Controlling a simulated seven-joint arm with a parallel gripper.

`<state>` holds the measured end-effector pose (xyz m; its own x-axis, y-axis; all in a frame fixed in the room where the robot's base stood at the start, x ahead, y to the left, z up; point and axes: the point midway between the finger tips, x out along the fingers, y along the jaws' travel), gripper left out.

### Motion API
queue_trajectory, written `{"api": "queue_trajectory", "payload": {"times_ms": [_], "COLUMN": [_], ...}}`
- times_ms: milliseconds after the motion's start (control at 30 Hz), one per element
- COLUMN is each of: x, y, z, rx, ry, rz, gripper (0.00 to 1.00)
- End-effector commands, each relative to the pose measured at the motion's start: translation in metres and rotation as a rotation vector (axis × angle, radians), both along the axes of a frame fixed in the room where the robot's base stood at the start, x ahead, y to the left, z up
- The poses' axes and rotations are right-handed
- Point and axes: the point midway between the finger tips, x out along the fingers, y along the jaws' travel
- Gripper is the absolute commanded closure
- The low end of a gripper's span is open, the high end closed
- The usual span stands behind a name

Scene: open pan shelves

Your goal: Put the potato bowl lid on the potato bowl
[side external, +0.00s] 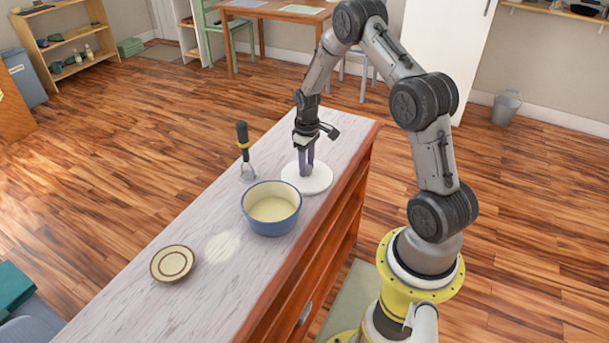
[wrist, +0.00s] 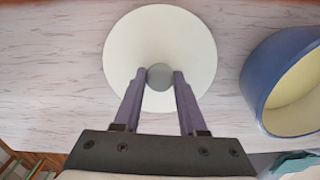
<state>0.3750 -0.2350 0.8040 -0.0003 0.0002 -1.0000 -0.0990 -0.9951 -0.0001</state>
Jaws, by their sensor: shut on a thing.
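The potato bowl lid (side external: 321,183) is a flat white disc with a round grey knob. In the wrist view, the lid (wrist: 132,42) lies straight below my fingers. My gripper (side external: 306,172) points down and is shut on the knob; its purple fingers (wrist: 160,77) press the knob from both sides. The lid looks level, at or close to the counter top; I cannot tell whether it touches. The potato bowl (side external: 272,227) is blue with a cream inside and stands open beside the lid, at its lower left. In the wrist view, the bowl (wrist: 262,82) is at the right edge, partly cut off.
A masher (side external: 244,150) with a black handle stands on the counter behind the bowl. A round brown-and-cream plate (side external: 172,263) lies at the near left, and a pale round patch (side external: 222,246) marks the counter between plate and bowl. The counter's (side external: 120,300) near end is bare.

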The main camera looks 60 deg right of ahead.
Motion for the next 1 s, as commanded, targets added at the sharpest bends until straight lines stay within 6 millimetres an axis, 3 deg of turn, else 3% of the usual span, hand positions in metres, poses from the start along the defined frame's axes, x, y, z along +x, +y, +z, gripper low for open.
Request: {"api": "queue_trajectory", "payload": {"times_ms": [1000], "x": [0.0004], "y": [-0.0002], "z": [0.0081], "rx": [-0.001], "ry": [-0.001], "rz": [0.0], "gripper": [1.0]}}
